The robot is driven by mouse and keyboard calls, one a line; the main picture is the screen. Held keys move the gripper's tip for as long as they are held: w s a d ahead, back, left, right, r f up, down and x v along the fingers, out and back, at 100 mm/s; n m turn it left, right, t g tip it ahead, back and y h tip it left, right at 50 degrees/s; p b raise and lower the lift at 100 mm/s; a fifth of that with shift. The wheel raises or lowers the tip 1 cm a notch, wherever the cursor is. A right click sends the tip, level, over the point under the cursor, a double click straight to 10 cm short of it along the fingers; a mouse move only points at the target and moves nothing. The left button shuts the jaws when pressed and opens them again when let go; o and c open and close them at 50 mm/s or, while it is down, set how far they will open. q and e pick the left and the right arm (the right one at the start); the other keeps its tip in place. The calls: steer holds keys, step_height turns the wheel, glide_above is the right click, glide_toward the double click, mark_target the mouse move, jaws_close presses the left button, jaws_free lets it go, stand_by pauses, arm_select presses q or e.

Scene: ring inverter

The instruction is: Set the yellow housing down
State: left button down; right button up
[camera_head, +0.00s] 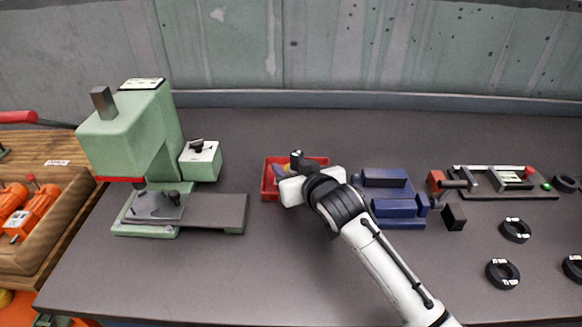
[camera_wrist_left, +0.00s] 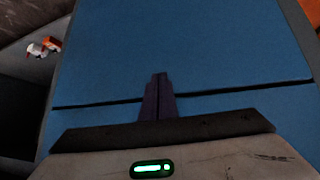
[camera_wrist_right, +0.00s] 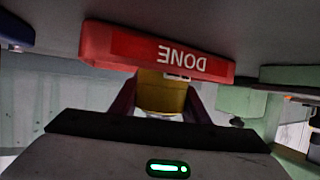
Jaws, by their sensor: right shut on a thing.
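The yellow housing (camera_wrist_right: 162,94) is between the two fingers of my right gripper (camera_wrist_right: 161,104), which is shut on it. In the head view a small bit of the yellow housing (camera_head: 287,168) shows at my right gripper (camera_head: 284,172), over the red tray (camera_head: 266,186). In the right wrist view the tray's wall (camera_wrist_right: 150,47), marked DONE upside down, is close by the housing. I cannot tell whether the housing touches the tray floor. My left gripper (camera_wrist_left: 158,80) has its fingers together, empty, in front of a blue surface; it is not in the head view.
A green press (camera_head: 130,140) stands left of the tray, with a grey plate (camera_head: 218,212) at its base. A blue vise (camera_head: 395,208) stands just right of the tray. Several black rings (camera_head: 503,273) lie at the right. The table front is clear.

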steer(key=shift+r, duration=0.15)
steer(key=o, duration=1.3)
steer(key=shift+f, duration=0.25)
steer(key=shift+c, duration=0.2)
steer(key=shift+r, duration=0.2)
steer(key=v, duration=1.2)
steer(key=shift+p, duration=0.4)
steer(key=shift+s+f, duration=0.1)
